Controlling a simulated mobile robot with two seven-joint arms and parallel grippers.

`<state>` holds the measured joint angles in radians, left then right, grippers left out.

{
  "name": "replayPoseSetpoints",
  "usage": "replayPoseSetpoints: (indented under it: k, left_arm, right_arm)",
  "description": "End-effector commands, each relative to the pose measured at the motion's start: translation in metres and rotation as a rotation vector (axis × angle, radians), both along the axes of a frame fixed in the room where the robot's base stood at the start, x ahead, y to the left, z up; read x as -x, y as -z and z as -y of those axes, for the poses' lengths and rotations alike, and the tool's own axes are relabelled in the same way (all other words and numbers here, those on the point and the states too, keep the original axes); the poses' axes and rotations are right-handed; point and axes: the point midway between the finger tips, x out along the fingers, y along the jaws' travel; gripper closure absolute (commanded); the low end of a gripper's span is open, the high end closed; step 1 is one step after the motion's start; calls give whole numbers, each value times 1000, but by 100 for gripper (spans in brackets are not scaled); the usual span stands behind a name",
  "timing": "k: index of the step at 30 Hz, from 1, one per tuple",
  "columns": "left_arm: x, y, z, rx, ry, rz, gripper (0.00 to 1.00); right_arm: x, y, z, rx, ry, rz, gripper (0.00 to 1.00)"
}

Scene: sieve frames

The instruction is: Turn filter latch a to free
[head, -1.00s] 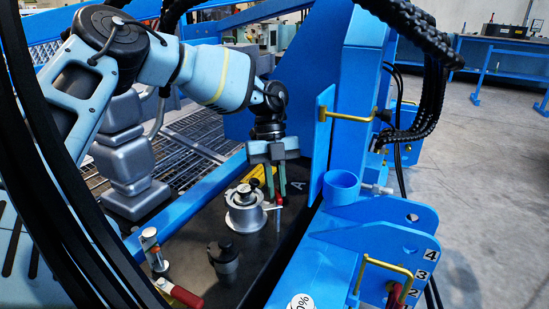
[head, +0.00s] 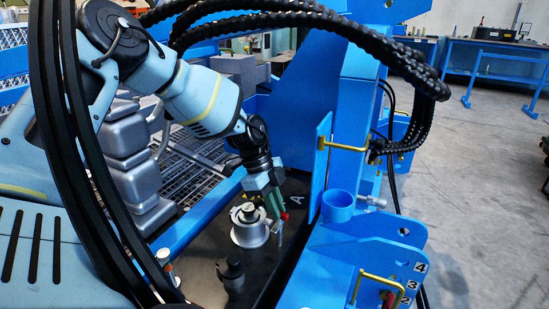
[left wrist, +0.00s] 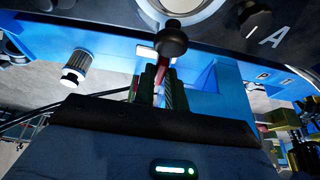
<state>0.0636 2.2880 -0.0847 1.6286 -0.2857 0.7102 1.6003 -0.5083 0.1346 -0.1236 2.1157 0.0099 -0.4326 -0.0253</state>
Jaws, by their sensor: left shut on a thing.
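Filter latch a shows as a small red-tipped handle (head: 284,215) beside the silver round filter housing (head: 249,234), near the white letter A. My left gripper (head: 276,206) comes down tilted, its green fingers shut on the latch handle. In the left wrist view the fingers (left wrist: 160,84) close around the red handle (left wrist: 163,68), which they partly hide. A black round knob (left wrist: 171,40) stands just in front of them, and part of the housing's pale rim shows at the top edge. The latch's pivot is hard to make out. My right gripper is not in view.
A black knob (head: 232,273) stands on the dark plate in front of the housing. A blue cup (head: 338,206) and an upright blue panel (head: 320,165) with a yellow handle (head: 345,147) are close on the right. Black cables arch overhead.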

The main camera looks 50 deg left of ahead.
Motion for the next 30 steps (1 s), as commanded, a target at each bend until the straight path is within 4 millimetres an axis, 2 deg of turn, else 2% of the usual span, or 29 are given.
replayPoseSetpoints:
  k: [7,20,21,25,30]
  left_arm:
    - [1,0,0,0,-53,-2,100]
    - [1,1,0,0,-63,-2,100]
    - [1,1,0,1,-63,-1,85]
    - [1,1,0,1,-62,-2,68]
    - [1,1,0,0,-61,-1,65]
  right_arm:
    - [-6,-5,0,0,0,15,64]
    - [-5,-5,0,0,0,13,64]
    - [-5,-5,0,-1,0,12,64]
    - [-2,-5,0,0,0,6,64]
    - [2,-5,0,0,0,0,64]
